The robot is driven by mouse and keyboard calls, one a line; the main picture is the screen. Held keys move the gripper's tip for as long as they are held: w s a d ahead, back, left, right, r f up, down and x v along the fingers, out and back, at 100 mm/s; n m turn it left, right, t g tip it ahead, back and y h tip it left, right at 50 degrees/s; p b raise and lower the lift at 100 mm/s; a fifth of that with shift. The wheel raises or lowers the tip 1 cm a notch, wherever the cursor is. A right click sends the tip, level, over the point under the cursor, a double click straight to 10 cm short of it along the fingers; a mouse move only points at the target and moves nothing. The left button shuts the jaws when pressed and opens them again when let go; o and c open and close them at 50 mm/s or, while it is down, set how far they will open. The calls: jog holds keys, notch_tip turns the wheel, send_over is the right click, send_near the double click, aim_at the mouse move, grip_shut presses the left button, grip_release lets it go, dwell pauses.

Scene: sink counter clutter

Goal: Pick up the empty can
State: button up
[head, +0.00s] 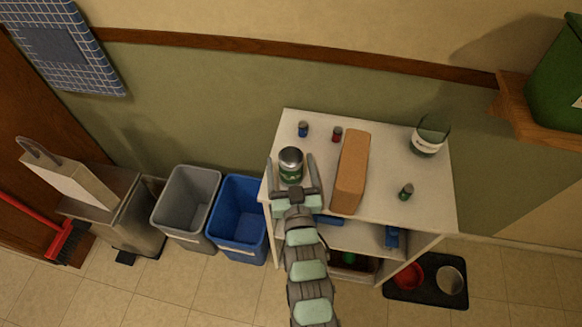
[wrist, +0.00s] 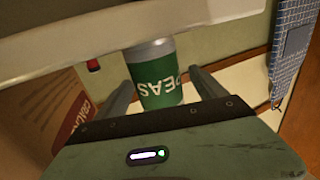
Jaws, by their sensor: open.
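A green can with a silver top (head: 291,170) stands upright on the white counter top (head: 385,205), near its left end. My gripper (head: 290,158) is open, with one finger on each side of the can. The wrist view also shows my gripper (wrist: 161,82) with the can between and beyond its fingers. A gap shows at the fingers, and I cannot tell whether either one touches the can. Whether the can is empty cannot be seen.
A brown box (head: 350,172) stands close right of my gripper. A small blue can (head: 303,129) and a red can (head: 337,134) stand behind. Grey (head: 170,215) and blue (head: 225,225) bins stand left.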

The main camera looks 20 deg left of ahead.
jog(key=x, duration=0.3)
jog(key=shift+w+r, duration=0.1)
jog(key=shift+r, duration=0.05)
jog(key=shift+c, duration=0.5)
jog(key=c, duration=1.4)
jog(key=shift+o, duration=0.2)
